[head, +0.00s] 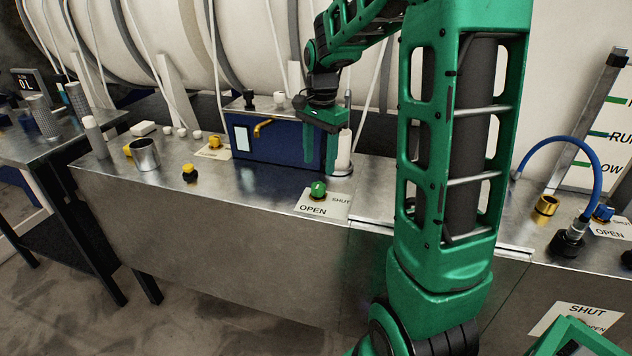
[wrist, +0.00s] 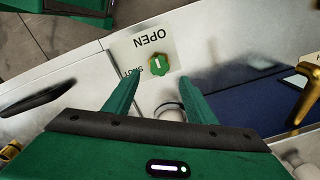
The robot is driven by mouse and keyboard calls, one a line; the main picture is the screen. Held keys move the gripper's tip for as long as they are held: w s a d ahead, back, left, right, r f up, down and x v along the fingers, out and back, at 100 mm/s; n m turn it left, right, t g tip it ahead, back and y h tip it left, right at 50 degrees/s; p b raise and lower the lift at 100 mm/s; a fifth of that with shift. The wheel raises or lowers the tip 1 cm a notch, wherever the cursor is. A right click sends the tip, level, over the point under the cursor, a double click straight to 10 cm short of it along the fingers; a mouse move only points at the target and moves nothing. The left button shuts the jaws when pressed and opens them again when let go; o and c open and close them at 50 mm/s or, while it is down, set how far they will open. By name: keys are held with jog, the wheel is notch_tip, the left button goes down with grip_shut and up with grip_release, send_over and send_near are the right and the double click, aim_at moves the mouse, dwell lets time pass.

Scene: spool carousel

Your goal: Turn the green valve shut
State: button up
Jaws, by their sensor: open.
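The green valve (head: 318,190) is a small round knob on a white plate (head: 335,203) near the front edge of the metal bench. The plate reads OPEN on its front side and SHUT at another side. In the wrist view the green valve (wrist: 158,65) has a white mark that lies roughly along the line towards the word OPEN. My gripper (head: 320,170) is open and empty, fingers pointing down, above and behind the valve and apart from it. In the wrist view the valve shows just beyond and between the fingertips (wrist: 158,80).
A blue box (head: 275,140) with a brass handle stands left of my gripper, and a white bottle (head: 343,155) stands close behind it. A metal cup (head: 145,155) and a yellow knob (head: 190,172) are further left. A blue hose (head: 585,148) arches at right.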

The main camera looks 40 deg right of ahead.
aim_at(318, 184)
notch_tip(318, 184, down, 7)
jog(key=shift+f, duration=0.2)
dwell(0.3)
jog(key=shift+w, duration=0.1)
jog(key=c, duration=1)
